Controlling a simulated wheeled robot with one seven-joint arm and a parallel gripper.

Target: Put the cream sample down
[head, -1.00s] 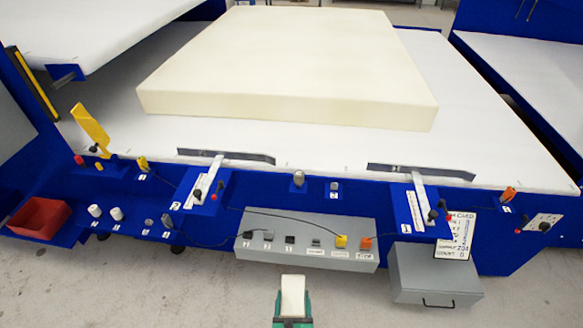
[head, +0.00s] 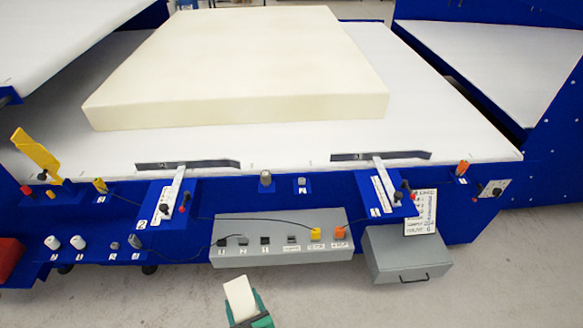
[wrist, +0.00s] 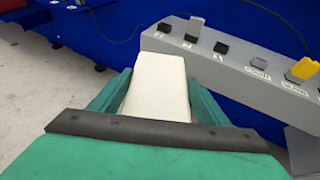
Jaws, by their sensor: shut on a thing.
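The cream sample (head: 240,298) is a small pale block in the head view, at the bottom left of centre. My green gripper (head: 249,315) is shut on it and holds it over the floor, in front of the grey control box. In the wrist view the sample (wrist: 158,85) sits between the two green fingers of my gripper (wrist: 155,98), its far end sticking out past them. It looks clear of any surface.
A large cream foam block (head: 240,70) lies on the white table (head: 440,120). The grey control box (head: 285,240) with switches and a grey drawer box (head: 405,258) stand at the blue front edge. A red bin (head: 8,255) is at the left edge.

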